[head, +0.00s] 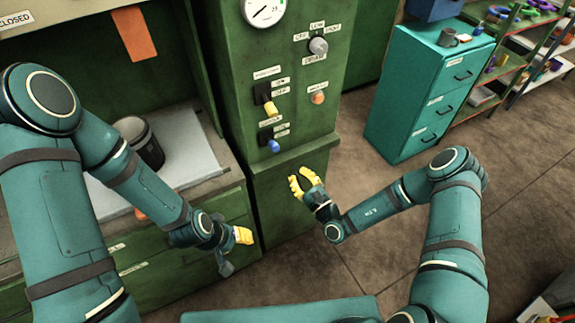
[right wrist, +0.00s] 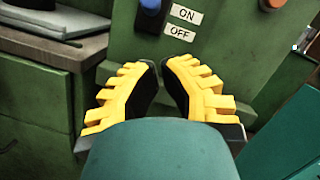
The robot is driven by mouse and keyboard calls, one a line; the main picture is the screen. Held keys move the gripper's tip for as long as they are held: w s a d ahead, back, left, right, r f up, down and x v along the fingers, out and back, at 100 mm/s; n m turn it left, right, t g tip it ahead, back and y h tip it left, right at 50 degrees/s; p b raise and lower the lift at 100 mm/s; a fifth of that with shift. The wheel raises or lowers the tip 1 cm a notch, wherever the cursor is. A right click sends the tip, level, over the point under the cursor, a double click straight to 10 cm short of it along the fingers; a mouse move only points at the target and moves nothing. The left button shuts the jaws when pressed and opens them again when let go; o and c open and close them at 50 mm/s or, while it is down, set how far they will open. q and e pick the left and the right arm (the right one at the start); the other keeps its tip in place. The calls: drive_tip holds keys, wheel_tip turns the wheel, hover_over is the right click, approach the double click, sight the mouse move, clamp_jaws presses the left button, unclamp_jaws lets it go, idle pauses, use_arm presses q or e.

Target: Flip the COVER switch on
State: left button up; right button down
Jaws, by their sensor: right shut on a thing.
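The green panel carries a lower switch (head: 273,146) with a blue-tipped handle and an upper switch (head: 270,108) with a yellow-tipped handle. Their nameplates are too small to read surely. The blue-tipped switch also shows in the right wrist view (right wrist: 151,8), beside ON and OFF labels; I cannot tell its setting. My right gripper (head: 299,179) is below and right of the blue handle, apart from it. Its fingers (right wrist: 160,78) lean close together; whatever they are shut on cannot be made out. My left gripper (head: 246,236) is low at the left, its fingertips unclear.
A gauge (head: 264,10), a rotary knob (head: 318,46) and an orange button (head: 317,98) are on the same panel. A dark canister (head: 140,142) stands on the left bench. A teal drawer cabinet (head: 415,100) stands right. Floor between cabinet and panel is clear.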

drive_tip(key=shift+s+d+r, duration=0.1)
drive_tip(key=shift+s+d, duration=0.3)
drive_tip(key=shift+s, duration=0.4)
drive_tip(key=shift+s+d, duration=0.4)
drive_tip(key=shift+s, duration=0.35)
drive_tip(key=shift+a, duration=0.1)
